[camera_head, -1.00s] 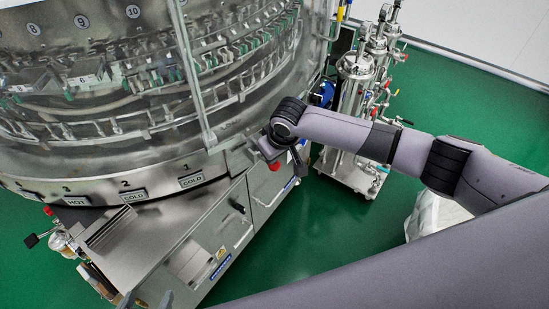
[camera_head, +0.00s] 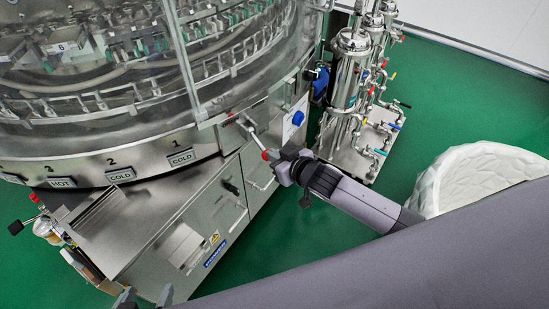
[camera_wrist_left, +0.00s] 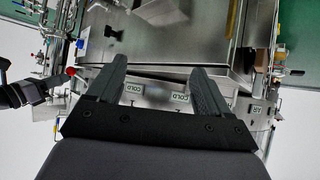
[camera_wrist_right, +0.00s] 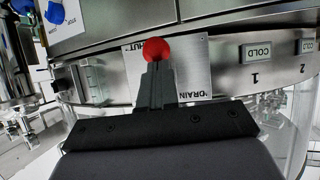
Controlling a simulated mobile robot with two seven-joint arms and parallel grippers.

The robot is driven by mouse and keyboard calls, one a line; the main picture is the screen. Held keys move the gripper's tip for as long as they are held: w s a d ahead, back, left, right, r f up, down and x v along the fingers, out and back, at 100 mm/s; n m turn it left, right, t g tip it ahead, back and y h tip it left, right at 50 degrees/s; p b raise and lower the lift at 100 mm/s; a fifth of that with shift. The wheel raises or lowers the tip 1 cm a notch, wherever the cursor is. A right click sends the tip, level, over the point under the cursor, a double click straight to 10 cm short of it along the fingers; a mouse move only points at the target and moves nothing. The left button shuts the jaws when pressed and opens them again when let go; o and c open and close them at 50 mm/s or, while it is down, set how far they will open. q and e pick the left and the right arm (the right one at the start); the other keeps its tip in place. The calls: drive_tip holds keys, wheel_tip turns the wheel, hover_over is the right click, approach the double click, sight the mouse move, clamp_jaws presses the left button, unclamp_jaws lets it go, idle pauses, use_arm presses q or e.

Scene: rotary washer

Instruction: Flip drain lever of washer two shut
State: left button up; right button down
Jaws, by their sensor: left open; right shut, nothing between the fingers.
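The drain lever (camera_head: 253,138) is a thin bar with a red knob at its lower end, on the washer's front to the right of the "1 COLD" label. Its knob (camera_wrist_right: 156,50) shows in the right wrist view in front of a metal plate (camera_wrist_right: 196,75) marked "DRAIN", with "UT" visible at upper left. My right gripper (camera_head: 276,163) is shut and empty, its tips at or just short of the knob; contact is unclear. It covers part of the plate. My left gripper (camera_head: 145,297) is open and empty at the bottom edge, away from the lever.
A steel bench (camera_head: 125,225) juts out below the drum. At its left end is another lever with a black knob (camera_head: 16,227). Steel filter columns (camera_head: 350,75) stand at right. A white bin-like object (camera_head: 475,175) stands on the green floor.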

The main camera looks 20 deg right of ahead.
use_arm(q)
drive_tip(key=shift+w+d+f+b, duration=0.15)
drive_tip(key=shift+f+b, duration=0.7)
drive_tip(key=shift+b, duration=0.1)
drive_tip(key=shift+w+d+f+b, duration=0.1)
drive_tip(key=shift+f+b, duration=0.7)
drive_tip(key=shift+b, duration=0.15)
use_arm(e)
drive_tip(key=shift+w+f+t+y, duration=0.1)
drive_tip(key=shift+f+t+y, duration=0.3)
drive_tip(key=shift+f+t, duration=0.6)
